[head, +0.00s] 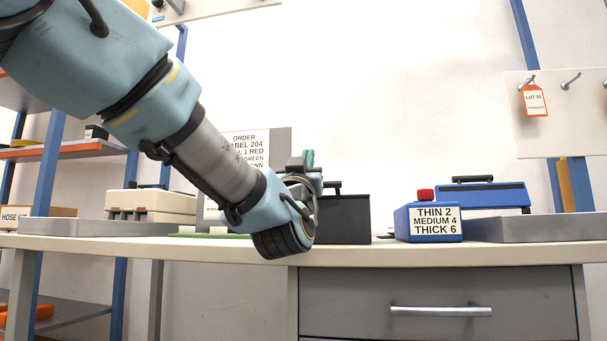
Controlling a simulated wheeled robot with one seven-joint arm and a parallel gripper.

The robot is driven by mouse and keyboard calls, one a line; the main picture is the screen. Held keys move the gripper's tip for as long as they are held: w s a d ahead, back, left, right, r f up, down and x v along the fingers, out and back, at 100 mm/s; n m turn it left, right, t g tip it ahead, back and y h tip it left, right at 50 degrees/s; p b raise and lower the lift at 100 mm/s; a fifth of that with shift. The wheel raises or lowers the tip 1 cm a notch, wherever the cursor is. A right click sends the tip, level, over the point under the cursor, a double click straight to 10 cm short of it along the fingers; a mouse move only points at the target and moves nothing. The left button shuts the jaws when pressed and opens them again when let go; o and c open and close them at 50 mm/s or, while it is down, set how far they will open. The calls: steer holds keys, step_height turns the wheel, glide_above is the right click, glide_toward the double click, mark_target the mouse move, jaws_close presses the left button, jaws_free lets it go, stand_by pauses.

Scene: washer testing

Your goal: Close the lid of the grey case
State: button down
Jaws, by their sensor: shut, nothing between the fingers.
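A dark grey box (343,222) stands on the table just right of my gripper and looks like the grey case. A black handle shows at its top edge. My arm hides its left part, and from this low angle I cannot tell how its lid stands. My gripper (305,186) is shut and empty, in front of or beside the box's left side. The wrist largely hides the fingers, and I cannot tell whether they touch the box.
A beige case (152,204) stands at the left. A blue labelled box (428,223) with a red knob, a blue case (482,196) and a grey tray (540,229) are at the right. An order sign (244,146) stands behind my arm. A drawer (440,290) is below the tabletop.

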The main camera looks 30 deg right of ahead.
step_height(320, 180, down, 6)
steer(key=b, duration=0.6)
steer(key=shift+s+a, duration=0.35)
steer(key=shift+s, duration=0.05)
steer(key=shift+f, duration=0.35)
steer(key=p+v, duration=0.1)
steer(key=v, duration=0.9)
steer(key=shift+s+a+p, duration=0.25)
steer(key=shift+p, duration=0.05)
steer(key=shift+r, duration=0.15)
